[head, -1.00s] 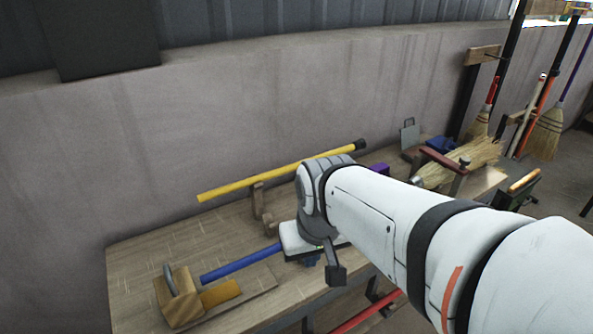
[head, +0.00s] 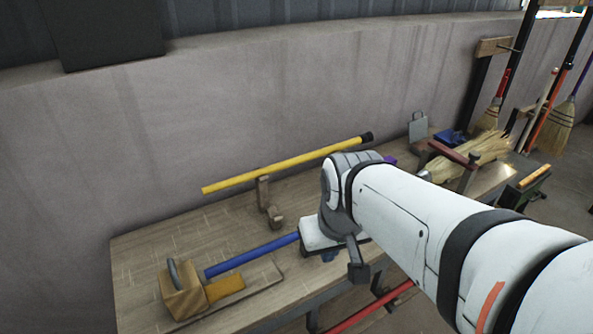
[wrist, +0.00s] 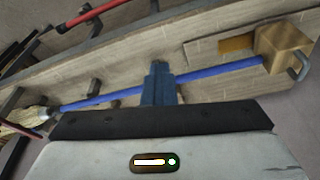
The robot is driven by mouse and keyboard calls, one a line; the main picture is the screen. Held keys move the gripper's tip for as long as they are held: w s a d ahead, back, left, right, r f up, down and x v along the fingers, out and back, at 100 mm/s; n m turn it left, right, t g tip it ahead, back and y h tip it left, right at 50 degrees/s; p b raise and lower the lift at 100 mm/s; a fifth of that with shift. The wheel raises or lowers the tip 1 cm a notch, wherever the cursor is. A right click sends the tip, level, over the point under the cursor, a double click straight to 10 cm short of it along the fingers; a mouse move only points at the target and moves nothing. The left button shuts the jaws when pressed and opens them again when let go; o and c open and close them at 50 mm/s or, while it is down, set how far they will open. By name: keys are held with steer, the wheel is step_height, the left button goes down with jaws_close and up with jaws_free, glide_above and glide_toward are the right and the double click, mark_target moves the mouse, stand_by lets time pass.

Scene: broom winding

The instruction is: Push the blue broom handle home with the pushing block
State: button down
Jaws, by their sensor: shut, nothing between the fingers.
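The blue broom handle (head: 252,256) lies lengthwise along the wooden bench, and also shows in the wrist view (wrist: 215,70). Its right part is hidden by my arm in the head view. In the wrist view it runs left toward the straw broom head (wrist: 22,120). The pushing block (head: 187,297), a wooden block with a grey loop handle, stands at the handle's left end. It also shows in the wrist view (wrist: 281,48). I cannot tell whether they touch. My gripper (wrist: 160,84) is shut and empty, above the middle of the blue handle, apart from the block.
A yellow handle (head: 285,166) rests on a wooden support (head: 265,200) behind the blue one. An ochre piece (head: 225,288) lies beside the block. A red bar (head: 375,306) runs below the bench's front edge. The straw bundle (head: 468,160) lies at the bench's right end.

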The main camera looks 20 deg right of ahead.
steer(key=shift+w+d, duration=0.2)
steer(key=shift+d, duration=0.75)
stand_by(0.5)
steer(key=c, duration=1.1)
jaws_free()
steer(key=shift+r, duration=0.1)
steer(key=p+v, duration=0.7)
steer(key=v, duration=0.2)
steer(key=shift+s+r, duration=0.1)
steer(key=shift+r, duration=0.3)
